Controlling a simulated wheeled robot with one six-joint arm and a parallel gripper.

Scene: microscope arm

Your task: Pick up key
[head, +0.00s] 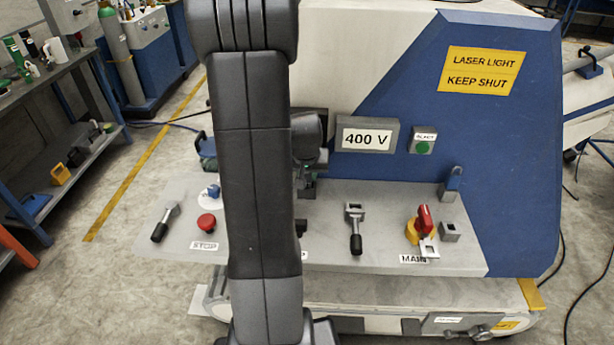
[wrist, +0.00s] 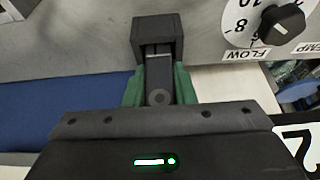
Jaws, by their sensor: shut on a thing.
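My gripper (wrist: 158,84) is shut on a grey, flat piece with a round mark at its near end, which looks like the key (wrist: 158,74). The green fingers lie on both sides of it. Its far end meets a dark square block (wrist: 157,27) beside the grey panel; I cannot tell whether it is inside the block. In the head view my gripper (head: 307,188) shows just right of my arm, low over the console, and my arm hides much of it. I cannot make out the key there.
The grey console (head: 380,225) carries a red stop button (head: 206,222), levers (head: 354,228) and a red MAIN switch (head: 424,220). A 400 V box (head: 367,138) and a green button (head: 422,147) are on the wall behind. A FLOW dial (wrist: 283,24) is at upper right in the wrist view.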

